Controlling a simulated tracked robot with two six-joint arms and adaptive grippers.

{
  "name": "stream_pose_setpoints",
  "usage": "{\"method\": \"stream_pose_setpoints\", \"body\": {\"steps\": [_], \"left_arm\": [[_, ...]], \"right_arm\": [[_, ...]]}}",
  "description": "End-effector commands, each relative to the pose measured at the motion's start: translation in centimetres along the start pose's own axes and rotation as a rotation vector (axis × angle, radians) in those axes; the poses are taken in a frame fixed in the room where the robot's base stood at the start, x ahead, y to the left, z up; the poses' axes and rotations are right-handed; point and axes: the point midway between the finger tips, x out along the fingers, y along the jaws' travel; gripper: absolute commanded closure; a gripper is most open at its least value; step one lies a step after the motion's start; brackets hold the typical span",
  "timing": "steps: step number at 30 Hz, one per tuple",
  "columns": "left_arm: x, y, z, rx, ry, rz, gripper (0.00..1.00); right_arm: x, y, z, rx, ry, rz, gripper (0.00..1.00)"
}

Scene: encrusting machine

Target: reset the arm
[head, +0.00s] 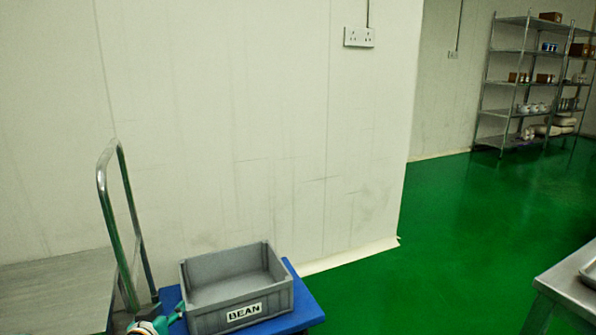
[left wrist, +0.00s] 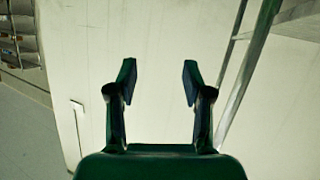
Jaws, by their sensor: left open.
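My left gripper (head: 164,320) shows only in part at the bottom edge of the head view, just left of the grey bin's front corner. In the left wrist view my left gripper (left wrist: 158,82) is open, with its two dark green fingers well apart and nothing between them. Behind the fingers there is only pale wall. My right gripper is in neither view.
A metal rail (head: 130,205) and grey surface (head: 55,290) are left. Green floor (head: 450,250) lies open right, with shelves (head: 515,83) behind and a steel table (head: 570,285) near.

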Motion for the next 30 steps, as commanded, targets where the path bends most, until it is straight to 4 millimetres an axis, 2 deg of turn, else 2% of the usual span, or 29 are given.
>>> {"method": "stream_pose_setpoints", "body": {"steps": [1,3,5,7,9,12,15,18,21,25,26,27,30], "left_arm": [[0.0,1.9,3.8,-0.017,-0.078,0.03,0.49],[-0.5,4.2,8.8,-0.041,-0.185,0.062,0.49],[-1.4,6.1,12.9,-0.06,-0.278,0.087,0.49],[-3.0,8.2,17.6,-0.082,-0.391,0.113,0.49],[-5.3,10.2,22.1,-0.104,-0.509,0.135,0.49],[-9.1,12.4,27.8,-0.132,-0.673,0.157,0.49],[-13.1,13.9,32.0,-0.154,-0.815,0.168,0.49],[-17.0,14.9,35.1,-0.173,-0.939,0.171,0.49],[-20.7,15.4,37.3,-0.195,-1.051,0.164,0.49],[-25.7,15.6,39.1,-0.236,-1.196,0.135,0.49],[-26.3,15.7,38.7,-0.253,-1.22,0.122,0.49],[-26.5,15.9,36.9,-0.25,-1.207,0.124,0.49],[-27.1,16.1,34.9,-0.249,-1.206,0.125,0.49]], "right_arm": [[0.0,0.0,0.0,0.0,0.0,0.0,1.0],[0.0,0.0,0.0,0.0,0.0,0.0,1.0],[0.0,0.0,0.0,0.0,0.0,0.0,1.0],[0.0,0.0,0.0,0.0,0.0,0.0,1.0],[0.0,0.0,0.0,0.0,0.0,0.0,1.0],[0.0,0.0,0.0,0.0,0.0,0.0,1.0],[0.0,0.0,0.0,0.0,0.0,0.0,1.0],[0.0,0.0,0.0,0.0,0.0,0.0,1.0],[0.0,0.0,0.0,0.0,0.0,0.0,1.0],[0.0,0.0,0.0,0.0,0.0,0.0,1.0],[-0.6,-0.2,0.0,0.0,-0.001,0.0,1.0],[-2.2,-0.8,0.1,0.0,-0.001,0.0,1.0],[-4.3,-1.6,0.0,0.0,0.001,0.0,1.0]]}}
